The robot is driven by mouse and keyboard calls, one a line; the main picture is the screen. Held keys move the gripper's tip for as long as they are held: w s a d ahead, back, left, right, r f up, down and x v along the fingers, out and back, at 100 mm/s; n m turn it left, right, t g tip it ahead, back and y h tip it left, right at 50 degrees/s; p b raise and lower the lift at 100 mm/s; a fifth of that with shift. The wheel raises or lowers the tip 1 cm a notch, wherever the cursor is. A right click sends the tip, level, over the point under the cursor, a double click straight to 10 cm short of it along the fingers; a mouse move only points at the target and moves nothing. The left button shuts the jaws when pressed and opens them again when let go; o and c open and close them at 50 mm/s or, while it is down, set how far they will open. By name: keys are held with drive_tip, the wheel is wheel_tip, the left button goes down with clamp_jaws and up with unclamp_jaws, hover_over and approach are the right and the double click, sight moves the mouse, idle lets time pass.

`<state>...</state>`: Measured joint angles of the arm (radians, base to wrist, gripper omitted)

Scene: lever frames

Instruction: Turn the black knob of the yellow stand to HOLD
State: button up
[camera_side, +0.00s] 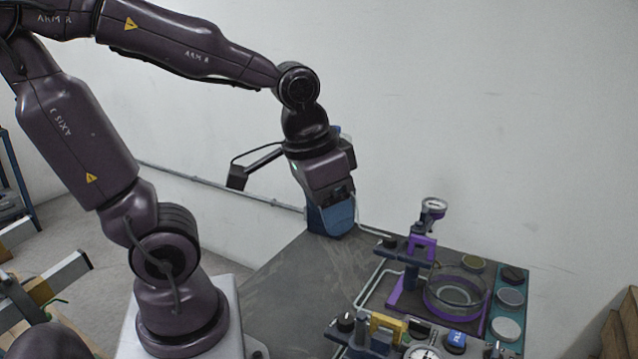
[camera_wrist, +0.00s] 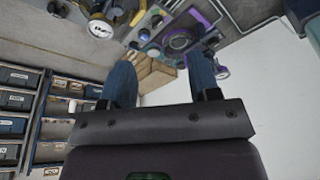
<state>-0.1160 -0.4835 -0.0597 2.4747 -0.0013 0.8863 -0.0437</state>
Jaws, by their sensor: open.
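The yellow stand (camera_side: 388,327) is at the bottom edge of the side view, near the table's front, partly cut off. A black knob (camera_side: 345,322) with a pale mark shows at its left end; its setting and any HOLD label are too small to read. In the wrist view, yellow parts (camera_wrist: 138,17) show near the top, but I cannot make out the knob there. My gripper (camera_side: 331,220) has blue fingers and hangs above the table's far left part, well apart from the stand. In the wrist view its two fingers (camera_wrist: 162,82) are spread with nothing between them.
A purple stand (camera_side: 421,246) with a gauge on top stands behind the yellow one. A glass dish (camera_side: 455,293) and a teal panel of round pads (camera_side: 509,297) are to its right. A white gauge (camera_side: 422,352) is at the front. The table's left part (camera_side: 290,290) is clear.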

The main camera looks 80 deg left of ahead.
drive_tip(key=shift+s+d+r+m+t, duration=0.15)
drive_tip(key=shift+s+r+t, duration=0.15)
drive_tip(key=shift+r, duration=0.35)
drive_tip(key=shift+s+d+r+m+t, duration=0.15)
drive_tip(key=shift+s+r+m+t, duration=0.1)
drive_tip(key=shift+r+t, duration=0.3)
drive_tip(key=shift+s+d+r+m+t, duration=0.15)
drive_tip(key=shift+s+r+t, duration=0.1)
drive_tip(key=shift+r, duration=0.45)
drive_tip(key=shift+s+d+r, duration=0.1)
drive_tip(key=shift+d+r, duration=0.1)
drive_tip(key=shift+r, duration=0.15)
